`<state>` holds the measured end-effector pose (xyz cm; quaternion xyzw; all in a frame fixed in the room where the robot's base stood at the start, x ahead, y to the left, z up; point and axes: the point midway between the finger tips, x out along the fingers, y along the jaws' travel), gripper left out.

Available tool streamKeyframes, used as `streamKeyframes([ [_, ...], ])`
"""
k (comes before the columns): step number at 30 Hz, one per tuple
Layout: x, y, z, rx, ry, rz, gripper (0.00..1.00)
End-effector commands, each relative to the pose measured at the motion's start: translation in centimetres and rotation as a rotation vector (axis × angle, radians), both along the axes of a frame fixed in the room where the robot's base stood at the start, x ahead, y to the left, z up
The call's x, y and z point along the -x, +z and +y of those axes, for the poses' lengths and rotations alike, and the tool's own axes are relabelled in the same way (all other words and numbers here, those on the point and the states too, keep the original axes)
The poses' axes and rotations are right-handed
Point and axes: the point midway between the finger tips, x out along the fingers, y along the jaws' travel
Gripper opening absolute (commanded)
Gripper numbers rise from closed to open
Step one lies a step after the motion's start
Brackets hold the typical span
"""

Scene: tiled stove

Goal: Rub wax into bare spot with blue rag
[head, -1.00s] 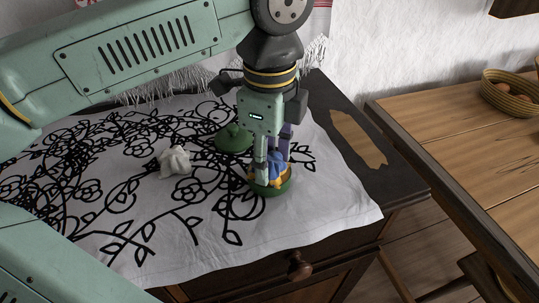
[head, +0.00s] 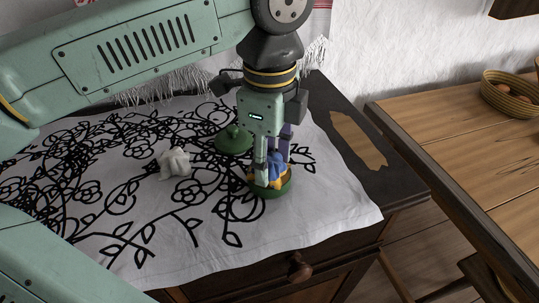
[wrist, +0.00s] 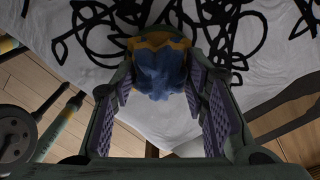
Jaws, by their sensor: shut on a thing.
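My gripper (head: 272,162) points down and is shut on a blue rag (head: 275,159). The rag is bunched between the fingers and also shows in the wrist view (wrist: 158,74). It is at the mouth of a small round green tin (head: 272,190) on the patterned cloth. Yellow-orange shows around the blue; I cannot tell whether it is rag edging or wax. The fingers and rag hide most of the tin's inside. The bare spot (head: 358,138) is a pale tan patch on the dark cabinet top, right of the cloth.
A green lid with a knob (head: 233,139) lies just behind the tin. A crumpled white rag (head: 174,162) lies to the left on the patterned cloth (head: 325,205). A wooden table (head: 460,150) with a basket (head: 512,96) stands at the right, across a gap.

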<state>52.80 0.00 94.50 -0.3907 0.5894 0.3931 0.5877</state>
Motion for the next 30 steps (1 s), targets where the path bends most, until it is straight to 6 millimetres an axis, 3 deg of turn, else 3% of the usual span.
streamKeyframes([
  [21,-0.1,6.2,0.2,-0.005,0.008,-0.005,0.19],
  [30,-0.1,6.7,0.1,-0.004,0.007,-0.005,0.19],
])
